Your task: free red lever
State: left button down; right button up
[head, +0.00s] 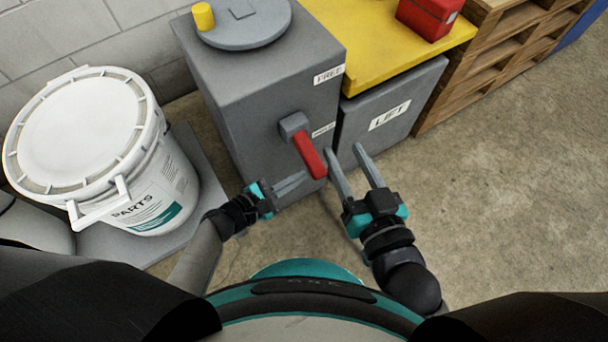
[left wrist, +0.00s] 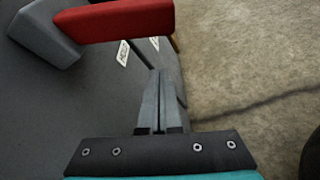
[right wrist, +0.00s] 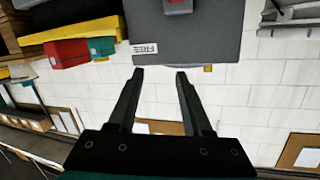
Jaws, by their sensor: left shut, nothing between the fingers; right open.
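The red lever (head: 309,155) sticks out from a grey hub (head: 293,125) on the front of the grey cabinet (head: 250,95). In the head view it slants down and right. A "FREE" label (head: 329,74) is near the cabinet's top edge; a smaller label (head: 322,130) is beside the hub. My left gripper (head: 304,176) is shut and empty, just below the lever. In the left wrist view the lever (left wrist: 115,20) lies beyond the fingertips (left wrist: 159,72); contact is unclear. My right gripper (head: 343,149) is open and empty, right of the lever. The right wrist view shows the FREE label (right wrist: 144,48).
A white bucket (head: 150,165) stands left of the cabinet. A grey "LIFT" box (head: 375,135) with a yellow top (head: 385,45) and red box (head: 428,15) stands right, beside wooden shelving (head: 500,50). Concrete floor (head: 510,190) is clear at right.

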aim_at(308, 153)
pick_arm(q)
jog(key=r, duration=0.1)
jog(key=d+r+p, duration=0.1)
jog(key=r, duration=0.1)
jog(key=shift+s+d+r, duration=0.15)
jog(key=shift+s+d, duration=0.15)
jog(key=shift+d, duration=0.1)
pick_arm(e)
jog(key=shift+w+d+f+g+h, duration=0.3)
jog(key=shift+d+f+g+h, duration=0.25)
jog(key=shift+g, duration=0.35)
jog(key=shift+d+f, duration=0.1)
